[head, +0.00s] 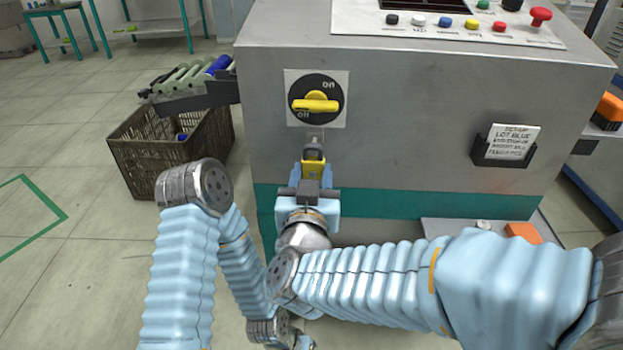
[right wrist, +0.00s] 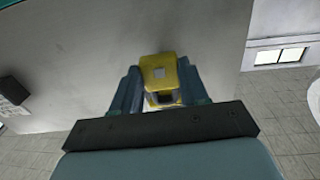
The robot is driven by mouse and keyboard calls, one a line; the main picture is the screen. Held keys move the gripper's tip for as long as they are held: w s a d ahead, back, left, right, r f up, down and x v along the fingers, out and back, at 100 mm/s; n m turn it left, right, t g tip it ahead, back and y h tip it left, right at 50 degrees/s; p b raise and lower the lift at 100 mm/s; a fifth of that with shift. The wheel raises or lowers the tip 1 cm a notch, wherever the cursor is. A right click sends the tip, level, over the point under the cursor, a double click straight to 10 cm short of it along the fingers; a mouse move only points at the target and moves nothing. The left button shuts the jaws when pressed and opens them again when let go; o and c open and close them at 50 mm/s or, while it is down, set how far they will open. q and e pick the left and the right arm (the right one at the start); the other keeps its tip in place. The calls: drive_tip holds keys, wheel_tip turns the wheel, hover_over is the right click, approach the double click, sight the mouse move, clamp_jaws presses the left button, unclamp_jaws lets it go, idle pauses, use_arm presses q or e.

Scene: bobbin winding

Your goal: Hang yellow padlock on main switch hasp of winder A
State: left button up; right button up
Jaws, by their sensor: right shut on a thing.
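The main switch (head: 316,99) is a black dial with a yellow handle lying level, on the grey front of the winder (head: 420,120). A small grey metal hasp (head: 315,133) sits just below its plate. My right gripper (head: 308,186) is shut on the yellow padlock (head: 313,169), held upright with its grey shackle up at the hasp. I cannot tell if the shackle passes through the hasp or is only in front of it. In the right wrist view the padlock (right wrist: 159,72) sits between the fingers. My left gripper (head: 302,343) shows only partly at the bottom edge, and its jaws are unclear.
A brown basket (head: 165,150) stands on the floor to the left, under a rack of rollers (head: 190,75). A card holder (head: 507,147) is on the panel at the right. Push buttons and a red knob (head: 541,15) are on top.

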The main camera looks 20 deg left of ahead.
drive_tip(key=shift+w+a, duration=0.15)
drive_tip(key=shift+w, duration=0.75)
drive_tip(key=shift+w, duration=0.15)
drive_tip(key=shift+w+a, duration=0.2)
drive_tip(key=shift+w, duration=0.5)
drive_tip(key=shift+w, duration=0.2)
drive_tip(key=shift+f, duration=0.25)
drive_tip(key=shift+f+b, duration=0.25)
drive_tip(key=shift+b, duration=0.05)
idle(0.5)
drive_tip(key=o, duration=1.3)
drive_tip(key=shift+c, duration=0.2)
